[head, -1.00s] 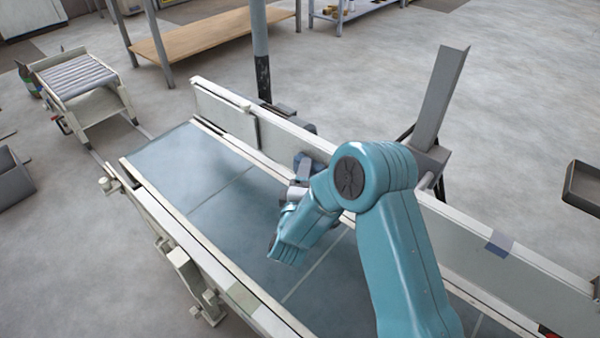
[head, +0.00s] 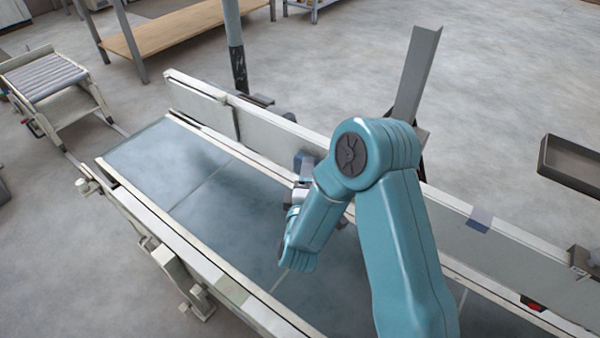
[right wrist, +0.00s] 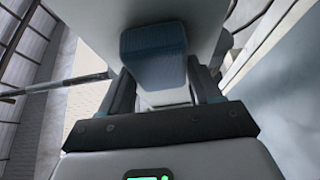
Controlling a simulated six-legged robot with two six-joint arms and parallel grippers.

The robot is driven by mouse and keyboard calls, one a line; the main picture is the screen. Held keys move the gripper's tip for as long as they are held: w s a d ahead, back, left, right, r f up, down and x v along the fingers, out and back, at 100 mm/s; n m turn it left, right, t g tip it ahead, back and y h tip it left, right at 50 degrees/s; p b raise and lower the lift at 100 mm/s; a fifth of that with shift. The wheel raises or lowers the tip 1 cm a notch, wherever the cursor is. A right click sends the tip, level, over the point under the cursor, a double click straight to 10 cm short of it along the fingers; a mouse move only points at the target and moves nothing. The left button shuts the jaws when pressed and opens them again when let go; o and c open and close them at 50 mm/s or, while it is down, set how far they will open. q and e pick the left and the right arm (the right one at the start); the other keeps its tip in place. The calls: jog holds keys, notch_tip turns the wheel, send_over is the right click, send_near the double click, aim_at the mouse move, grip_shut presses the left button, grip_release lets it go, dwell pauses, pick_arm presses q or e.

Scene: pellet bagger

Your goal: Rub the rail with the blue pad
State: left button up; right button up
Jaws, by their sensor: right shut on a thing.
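The rail (head: 262,127) is the long pale bar along the far side of the conveyor. My right gripper (head: 300,181) is low over the belt, beside the inner face of this rail, partly hidden by my teal arm. It is shut on the blue pad (head: 304,160), a small dark blue block at the rail. In the right wrist view the pad (right wrist: 153,58) sits between the two fingers of the gripper (right wrist: 160,88), with a pale surface close behind it. Whether the pad touches the rail I cannot tell for sure. My left gripper is not in view.
The blue-grey belt (head: 225,200) runs under my arm, with a near side rail (head: 190,243). A grey upright channel (head: 416,75) stands behind the far rail. A blue-grey patch (head: 479,218) is on the rail at right. A dark tray (head: 572,163) stands far right.

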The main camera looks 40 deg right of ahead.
jog(key=shift+s+d+b, duration=0.7)
jog(key=shift+s+d, duration=0.15)
jog(key=shift+s, duration=1.55)
jog(key=shift+w+a, duration=0.8)
jog(key=shift+w, duration=1.35)
jog(key=shift+w+a, duration=0.8)
jog(key=shift+w, duration=1.4)
jog(key=shift+w+a, duration=0.8)
jog(key=shift+w, duration=1.35)
jog(key=s+a+p, duration=0.1)
jog(key=s+a, duration=0.1)
jog(key=a, duration=0.3)
jog(key=shift+a, duration=0.35)
jog(key=shift+s+a, duration=0.25)
jog(key=shift+a, duration=0.45)
jog(key=shift+s+a, duration=0.25)
jog(key=shift+a, duration=0.45)
